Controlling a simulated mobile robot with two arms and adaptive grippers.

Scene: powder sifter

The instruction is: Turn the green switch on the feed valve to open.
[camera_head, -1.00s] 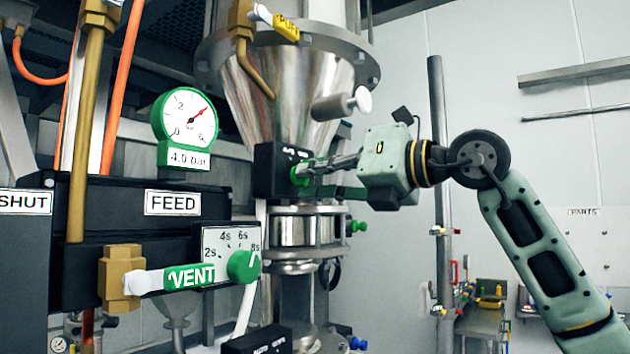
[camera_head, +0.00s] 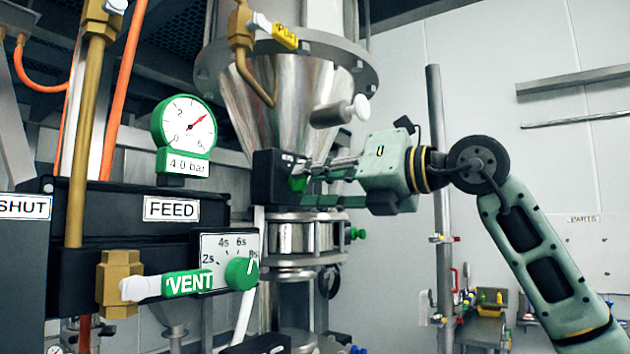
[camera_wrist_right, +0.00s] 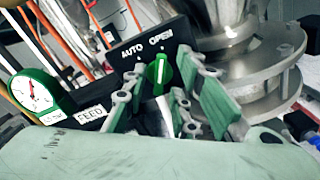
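The green switch (camera_wrist_right: 158,72) sits on a black box (camera_head: 268,176) labelled AUTO and OPEN in the right wrist view. Its pale mark points roughly up towards the word OPEN there; its exact setting is hard to tell. In the head view the switch (camera_head: 298,184) shows at the box's right side, with its label too small to read. My right gripper (camera_head: 312,172) reaches in from the right, fingertips close to the switch. In the wrist view the fingers (camera_wrist_right: 155,95) are apart, with the switch beyond the gap; contact is unclear. My left gripper is not in view.
A steel hopper (camera_head: 285,95) stands above the box, with a flanged pipe (camera_head: 300,237) below. A capped side port (camera_head: 340,111) juts out just above my gripper. A VENT lever (camera_head: 189,284), timer dial (camera_head: 242,272) and gauge (camera_head: 185,124) are at left.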

